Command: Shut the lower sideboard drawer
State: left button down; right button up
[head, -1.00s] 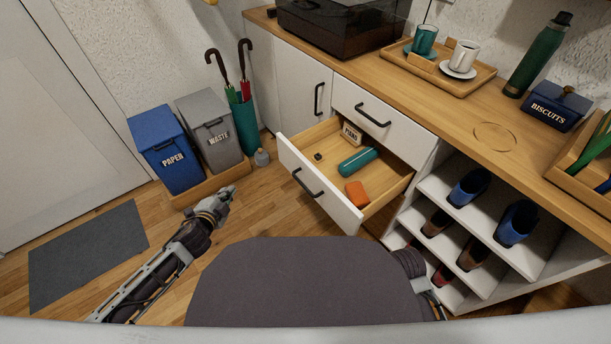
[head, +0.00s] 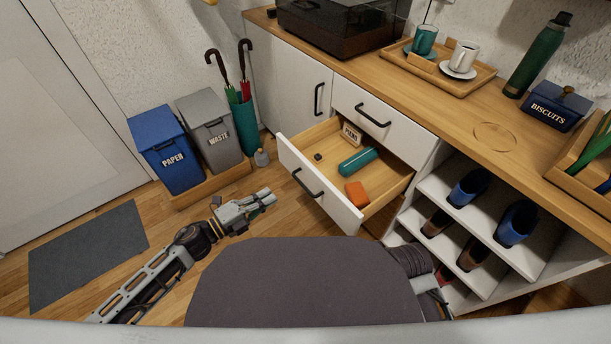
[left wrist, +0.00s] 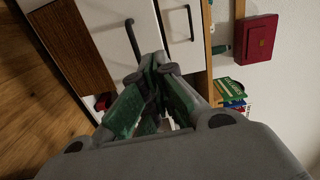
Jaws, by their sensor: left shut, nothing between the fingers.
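The lower sideboard drawer (head: 318,187) is pulled well out, and its white front with a black handle (head: 307,184) faces my left arm. Inside it lie a teal cylinder (head: 358,161), an orange block (head: 357,194), a box with a printed label (head: 351,134) and a small dark item. My left gripper (head: 268,196) is shut and empty, to the left of the drawer front and apart from it. In the left wrist view its fingers (left wrist: 155,82) meet in front of white fronts with dark handles. My right gripper is not in view.
The upper drawer (head: 382,118) is shut above the open one. Shoe shelves (head: 490,222) stand to the right. Blue and grey bins (head: 165,150), an umbrella stand (head: 243,125) and a small bottle (head: 262,158) stand to the left. Some wooden floor before the drawer is clear.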

pick_arm(q)
jog(key=shift+s+d+r+m+h, duration=0.2)
jog(key=shift+s+m+h, duration=0.1)
jog(key=shift+m, duration=0.1)
jog(key=shift+w, duration=0.15)
jog(key=b, duration=0.1)
send_near(313, 172)
jog(key=b+x, duration=0.1)
jog(key=x, duration=0.4)
jog(key=shift+w+d+r, duration=0.1)
jog(key=shift+w+r, duration=0.05)
jog(key=shift+b+x, duration=0.35)
jog(key=shift+x, duration=0.45)
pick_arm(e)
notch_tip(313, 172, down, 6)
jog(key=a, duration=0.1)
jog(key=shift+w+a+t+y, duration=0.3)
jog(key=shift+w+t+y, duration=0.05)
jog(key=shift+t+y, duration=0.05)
pick_arm(q)
jog(key=shift+d, duration=0.15)
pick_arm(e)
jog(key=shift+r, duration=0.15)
